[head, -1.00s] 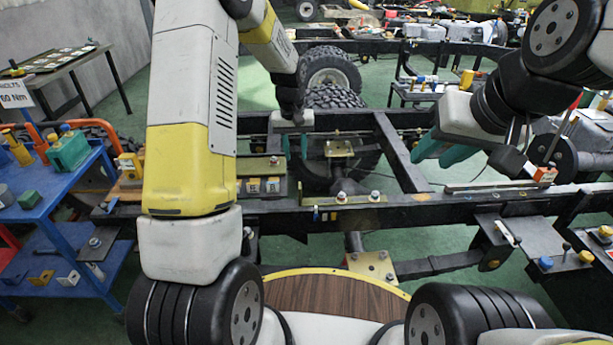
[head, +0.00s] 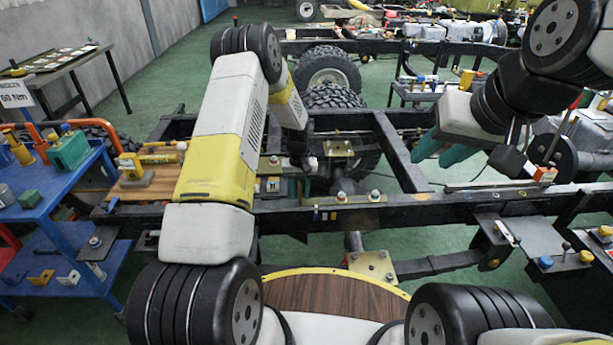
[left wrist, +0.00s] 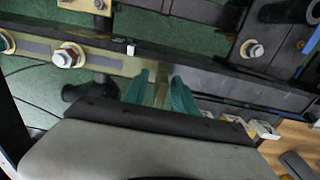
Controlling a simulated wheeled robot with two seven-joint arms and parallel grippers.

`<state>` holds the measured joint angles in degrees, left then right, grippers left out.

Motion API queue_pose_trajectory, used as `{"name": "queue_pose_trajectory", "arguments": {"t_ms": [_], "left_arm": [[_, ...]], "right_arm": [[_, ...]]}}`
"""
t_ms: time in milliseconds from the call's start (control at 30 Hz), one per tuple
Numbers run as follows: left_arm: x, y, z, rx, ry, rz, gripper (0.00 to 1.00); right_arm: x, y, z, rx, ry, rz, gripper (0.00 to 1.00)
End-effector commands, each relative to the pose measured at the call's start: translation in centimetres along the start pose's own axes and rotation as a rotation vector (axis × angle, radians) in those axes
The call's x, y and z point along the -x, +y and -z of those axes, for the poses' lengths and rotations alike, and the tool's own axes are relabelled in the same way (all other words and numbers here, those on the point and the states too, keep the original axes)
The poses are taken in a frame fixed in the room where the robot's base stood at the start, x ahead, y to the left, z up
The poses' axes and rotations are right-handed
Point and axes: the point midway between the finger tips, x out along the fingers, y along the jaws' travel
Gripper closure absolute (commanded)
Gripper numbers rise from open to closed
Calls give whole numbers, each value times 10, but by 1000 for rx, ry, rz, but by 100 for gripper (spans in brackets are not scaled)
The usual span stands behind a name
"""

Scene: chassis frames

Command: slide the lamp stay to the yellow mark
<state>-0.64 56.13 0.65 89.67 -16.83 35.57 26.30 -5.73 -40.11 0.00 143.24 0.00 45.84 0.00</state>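My left gripper (left wrist: 160,88) shows in the left wrist view, its two teal fingers apart with a gap between them. A pale olive strip shows in that gap; I cannot tell whether the fingers touch it. In the head view the left gripper (head: 294,187) is low by the near frame beam, partly hidden by my arm. No part can be picked out with certainty as the lamp stay. Small coloured marks (head: 317,213) sit on the near beam; I cannot tell whether one is the yellow mark. My right gripper (head: 440,147) is open and empty above the frame.
A brass-coloured plate with bolts (head: 350,199) lies on the near beam (head: 420,211), beside the left gripper; its bolts (left wrist: 68,56) also show in the left wrist view. A blue cart (head: 50,210) with tools stands at the left. A wheel (head: 335,96) is behind.

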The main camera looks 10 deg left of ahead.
Motion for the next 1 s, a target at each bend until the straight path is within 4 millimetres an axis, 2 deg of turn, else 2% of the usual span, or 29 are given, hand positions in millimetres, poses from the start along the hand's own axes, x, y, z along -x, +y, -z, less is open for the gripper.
{"name": "queue_pose_trajectory", "arguments": {"t_ms": [267,433,467,1000], "left_arm": [[-2,0,0,0,1,0,67],[-2,0,0,0,1,0,99],[-2,0,0,0,1,0,100],[-2,0,0,0,1,0,100]], "right_arm": [[0,0,0,0,0,0,64],[0,0,0,0,0,0,64],[0,0,0,0,0,0,64],[0,0,0,0,0,0,64]]}}
